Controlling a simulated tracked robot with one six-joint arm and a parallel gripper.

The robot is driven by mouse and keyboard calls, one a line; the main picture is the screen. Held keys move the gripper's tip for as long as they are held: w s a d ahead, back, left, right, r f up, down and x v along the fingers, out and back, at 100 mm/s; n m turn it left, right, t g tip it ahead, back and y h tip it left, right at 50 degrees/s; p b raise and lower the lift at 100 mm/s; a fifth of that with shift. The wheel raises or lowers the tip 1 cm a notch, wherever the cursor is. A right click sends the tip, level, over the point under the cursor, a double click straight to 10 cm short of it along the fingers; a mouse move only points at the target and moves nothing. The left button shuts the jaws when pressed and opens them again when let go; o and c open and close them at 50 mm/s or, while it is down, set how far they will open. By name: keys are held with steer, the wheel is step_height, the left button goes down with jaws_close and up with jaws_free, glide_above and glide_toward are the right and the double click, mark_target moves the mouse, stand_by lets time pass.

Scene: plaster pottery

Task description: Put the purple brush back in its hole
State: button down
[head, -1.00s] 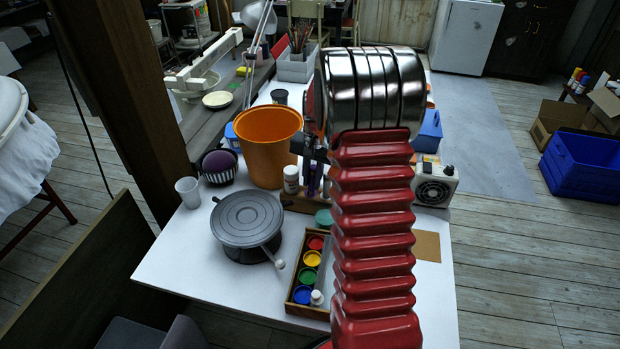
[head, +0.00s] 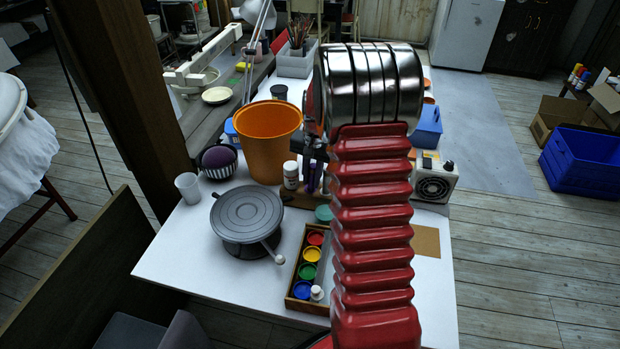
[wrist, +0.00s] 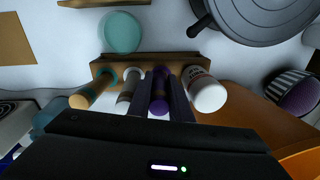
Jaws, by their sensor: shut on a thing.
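The purple brush (wrist: 158,102) is between the two dark fingers of my gripper (wrist: 160,98), which is shut on it. The wooden brush holder (wrist: 109,67) lies beneath. The brush's far end appears over or at the holder; I cannot tell whether it is inside a hole. In the head view the purple brush (head: 312,177) shows in front of the orange bucket's right side, with my arm hiding much of the area. A grey brush (wrist: 127,92) and a teal and tan brush (wrist: 92,93) stand left of the purple one in the wrist view.
A white bottle (wrist: 205,90) stands close to the right of the fingers in the wrist view. The orange bucket (head: 266,142), grey turntable (head: 246,215) and paint tray (head: 294,299) are nearby. A teal disc (wrist: 122,32) lies beyond the holder. The table's front left is clear.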

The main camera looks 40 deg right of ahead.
steer(key=shift+f, duration=0.2)
steer(key=c, duration=1.5)
jaws_free()
steer(key=shift+c, duration=0.2)
steer(key=r, duration=0.9)
steer(key=s+r, duration=0.1)
steer(key=r, duration=0.3)
steer(key=shift+d+r, duration=0.15)
steer(key=shift+r, duration=0.25)
